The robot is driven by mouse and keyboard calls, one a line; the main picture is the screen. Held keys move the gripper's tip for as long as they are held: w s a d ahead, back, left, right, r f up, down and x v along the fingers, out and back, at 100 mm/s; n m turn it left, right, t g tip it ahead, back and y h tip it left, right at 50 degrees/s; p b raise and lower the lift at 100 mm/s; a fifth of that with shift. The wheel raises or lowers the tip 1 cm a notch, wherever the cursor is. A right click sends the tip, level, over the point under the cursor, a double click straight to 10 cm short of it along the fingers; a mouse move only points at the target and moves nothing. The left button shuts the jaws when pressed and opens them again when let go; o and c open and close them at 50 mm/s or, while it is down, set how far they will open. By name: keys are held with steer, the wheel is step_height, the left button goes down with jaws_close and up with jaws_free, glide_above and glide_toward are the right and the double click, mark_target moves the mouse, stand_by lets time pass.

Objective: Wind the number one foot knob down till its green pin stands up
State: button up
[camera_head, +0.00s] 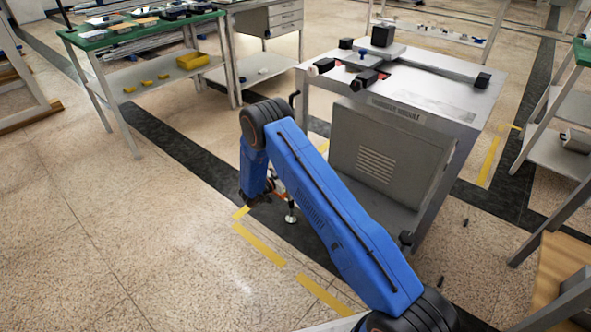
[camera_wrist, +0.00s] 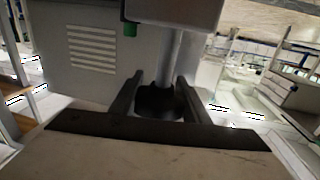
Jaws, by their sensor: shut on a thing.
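In the wrist view my gripper (camera_wrist: 160,84) has its two dark fingers on either side of a round black foot knob (camera_wrist: 160,103), shut on it. A bright metal rod (camera_wrist: 171,50) rises from the knob to a grey block (camera_wrist: 180,12) above. A small green pin (camera_wrist: 130,29) shows at the block's lower left edge; how far it stands out is hard to judge. In the head view my gripper (camera_head: 268,188) is low beside the grey module (camera_head: 390,150), mostly hidden by my wrist. A metal foot (camera_head: 291,217) on the floor shows just right of it.
The module's louvred panel (camera_wrist: 92,48) is close on the left in the wrist view. A green-topped bench (camera_head: 95,40) stands at the back left and a white shelf rack (camera_head: 560,145) at the right. Open floor (camera_head: 130,230) with yellow tape (camera_head: 258,244) lies left of the module.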

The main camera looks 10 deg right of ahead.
steer(key=shift+s+d+m+g+h, duration=0.15)
steer(key=shift+m+g+h, duration=0.35)
steer(key=shift+g, duration=0.4)
steer(key=o, duration=1)
steer(key=shift+o, duration=0.2)
steer(key=v, duration=1.7)
steer(key=shift+a, duration=0.25)
steer(key=shift+s+r, duration=0.1)
